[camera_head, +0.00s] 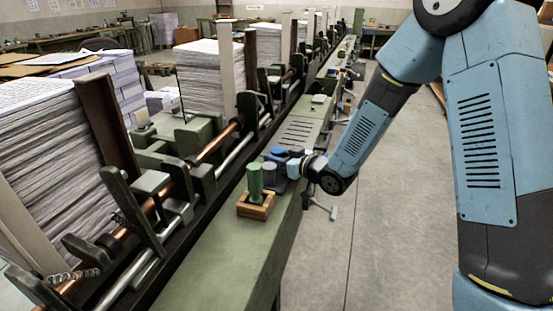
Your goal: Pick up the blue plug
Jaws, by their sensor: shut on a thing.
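The blue plug (278,151) shows as a small blue shape at the end of my arm, near the middle of the view. My gripper (285,160) reaches in from the right and is shut on it. The gripper partly hides the plug, so its lower part and the exact hold are hard to see. The plug is just behind and right of a wooden holder (256,208) on the green bench. I cannot tell whether it touches the bench.
Green cylinders (255,180) stand upright at the wooden holder, close to my gripper. The green bench top (215,270) is clear in front of it. A long machine with rods and paper stacks (45,150) runs along the left. Open floor (385,240) lies right of the bench.

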